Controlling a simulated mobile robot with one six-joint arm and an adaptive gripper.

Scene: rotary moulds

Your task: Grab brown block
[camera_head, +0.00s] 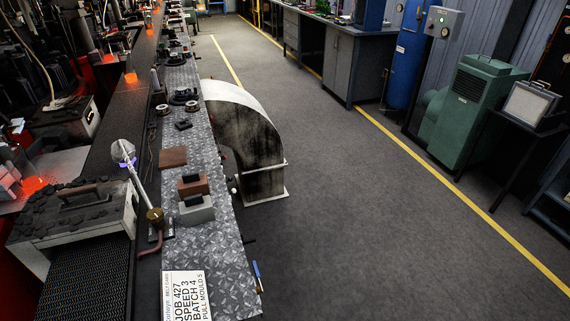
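A brown block (200,186) sits on the patterned metal bench top (225,265), left of the picture's middle. A small dark piece shows on its top. A grey block (197,215) with a dark top piece is right in front of it, and they look close together or touching; I cannot tell which. A flat brown square plate (173,156) lies farther back on the bench. My gripper is not in view.
A sign card (186,295) lies at the bench's near end. A metal rod on a brass fitting (155,215) stands left of the blocks. A large curved duct (245,130) stands beside the bench on the right. The grey floor (370,230) is clear.

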